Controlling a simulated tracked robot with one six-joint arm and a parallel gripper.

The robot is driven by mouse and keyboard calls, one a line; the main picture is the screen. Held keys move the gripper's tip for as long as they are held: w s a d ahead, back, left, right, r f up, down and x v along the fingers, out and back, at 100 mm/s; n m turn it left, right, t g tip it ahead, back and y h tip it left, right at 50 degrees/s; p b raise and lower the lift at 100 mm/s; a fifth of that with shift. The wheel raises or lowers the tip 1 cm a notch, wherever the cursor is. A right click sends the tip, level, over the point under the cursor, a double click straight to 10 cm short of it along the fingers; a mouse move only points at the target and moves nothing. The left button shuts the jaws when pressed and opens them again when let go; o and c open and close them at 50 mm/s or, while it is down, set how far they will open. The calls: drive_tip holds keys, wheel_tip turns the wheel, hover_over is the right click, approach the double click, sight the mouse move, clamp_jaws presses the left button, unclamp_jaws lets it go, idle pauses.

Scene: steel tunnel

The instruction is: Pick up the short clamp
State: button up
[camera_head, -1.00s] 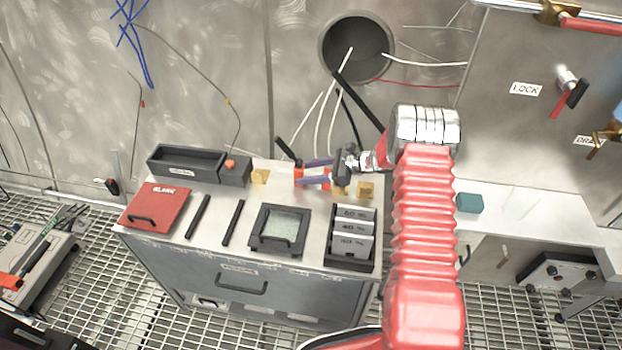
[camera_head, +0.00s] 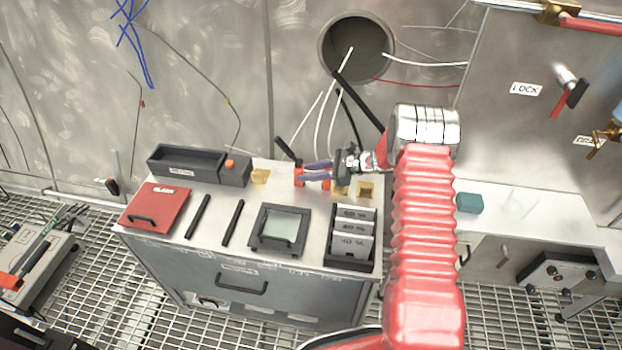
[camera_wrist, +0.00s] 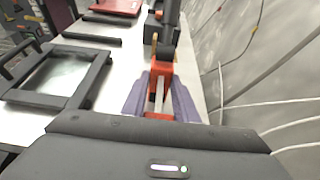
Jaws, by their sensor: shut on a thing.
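The short clamp (camera_head: 298,176) is orange-red with a black handle slanting up and left. It is at the back of the bench top, left of my arm. My gripper (camera_head: 308,172) has purple fingers and reaches it from the right. The fingers are shut on the orange clamp body, one on each side. In the wrist view the clamp (camera_wrist: 160,78) shows between the fingers, its dark handle pointing away. The fingers and the gripper housing hide part of it. I cannot tell whether it touches the bench.
The bench top (camera_head: 220,255) holds a red-covered panel (camera_head: 156,207), a black tray (camera_head: 187,162), a framed glass plate (camera_head: 279,229) and a rack of labelled blocks (camera_head: 352,232). Small yellowish blocks (camera_head: 365,189) sit near my gripper. White cables and a black bar hang behind it from the wall opening (camera_head: 357,48).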

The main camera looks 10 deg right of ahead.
clamp_jaws()
drive_tip(key=shift+r, duration=0.1)
idle(0.7)
drive_tip(key=shift+r, duration=5.05)
